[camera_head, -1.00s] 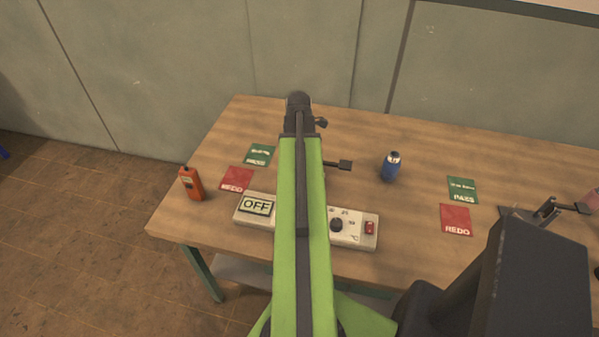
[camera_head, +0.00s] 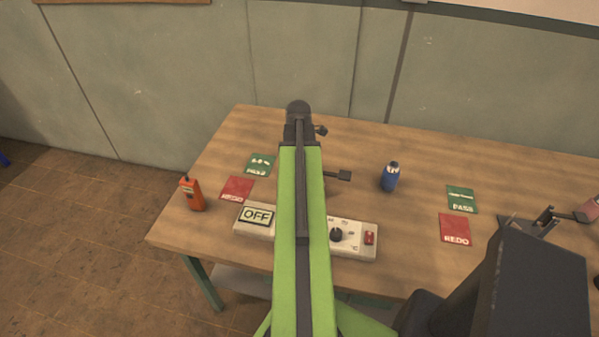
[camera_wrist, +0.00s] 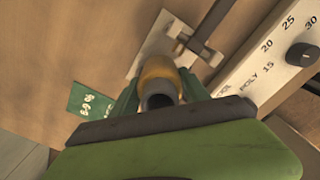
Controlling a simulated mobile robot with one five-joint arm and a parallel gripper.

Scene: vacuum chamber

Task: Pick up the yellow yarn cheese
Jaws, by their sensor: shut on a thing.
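The yellow yarn cheese (camera_wrist: 158,69) shows in the wrist view, with a dark grey round end facing the camera. My gripper (camera_wrist: 158,90) has its green fingers on either side of it, shut on it. A pale flat plate (camera_wrist: 147,55) with a dark rod and crosspiece lies just beyond the cheese. I cannot tell whether the cheese touches the plate. In the head view my green arm hides the gripper and the cheese.
On the wooden table (camera_head: 350,150) are a white control box (camera_head: 357,250) reading OFF, an orange handheld device (camera_head: 192,193), a blue bottle (camera_head: 390,177), and green and red cards. A metal fixture (camera_head: 537,222) stands at the right. The back of the table is mostly clear.

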